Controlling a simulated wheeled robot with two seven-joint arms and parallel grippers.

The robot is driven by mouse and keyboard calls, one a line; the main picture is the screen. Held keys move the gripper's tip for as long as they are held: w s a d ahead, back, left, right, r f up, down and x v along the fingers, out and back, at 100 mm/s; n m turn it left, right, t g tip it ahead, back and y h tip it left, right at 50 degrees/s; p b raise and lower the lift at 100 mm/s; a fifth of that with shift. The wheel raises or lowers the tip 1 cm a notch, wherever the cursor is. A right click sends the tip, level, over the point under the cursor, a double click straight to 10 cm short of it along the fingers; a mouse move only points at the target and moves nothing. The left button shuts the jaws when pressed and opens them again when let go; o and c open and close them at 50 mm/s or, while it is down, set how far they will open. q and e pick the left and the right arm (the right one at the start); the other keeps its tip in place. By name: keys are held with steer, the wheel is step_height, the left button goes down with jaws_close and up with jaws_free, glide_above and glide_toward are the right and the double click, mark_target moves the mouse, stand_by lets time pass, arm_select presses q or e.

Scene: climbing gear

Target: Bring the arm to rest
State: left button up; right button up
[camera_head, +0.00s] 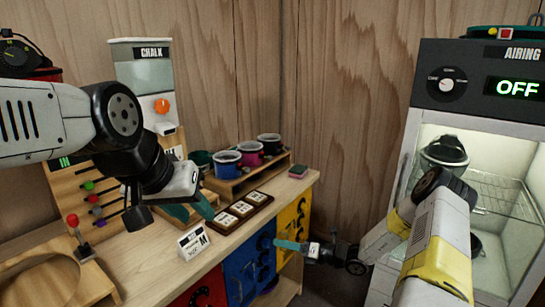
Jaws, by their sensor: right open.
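My left arm comes in from the left, over the wooden bench (150,262). Its gripper (190,209) points down to the right above the bench, beside the dark tray of white cards. Its two teal fingers show apart, with nothing seen between them. My right arm, white and yellow, comes up from the lower right in front of the airing cabinet (405,185). Its gripper (287,244) is low and points left, before the blue and yellow bin fronts. It is open and holds nothing that I can see; its fingers show nearly edge-on.
On the bench are a chalk dispenser (143,78), a rack of cups (228,160), a card tray (240,210), a white "M" sign (194,241) and a red-knobbed lever (76,228). The cabinet's display reads OFF; a dark pot (444,150) is inside.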

steer(key=s+r+n+g+h, duration=0.35)
steer(key=s+r+n, duration=0.25)
steer(key=r+n, duration=0.35)
steer(key=s+r+n+g+h, duration=0.35)
steer(key=s+r+n, duration=0.25)
steer(key=r+n, duration=0.35)
steer(key=s+d+r+n+t+h, duration=0.3)
steer(key=s+d+r+n, duration=0.1)
steer(key=s+r+n, duration=0.2)
steer(key=s+d+r+n+t+h, duration=0.3)
steer(key=s+d+r+n, duration=0.2)
steer(key=s+r+n, duration=0.2)
steer(key=s+r, duration=0.2)
steer(key=s, duration=0.2)
steer(key=shift+s+d+r, duration=0.2)
steer(key=shift+d+r, duration=0.05)
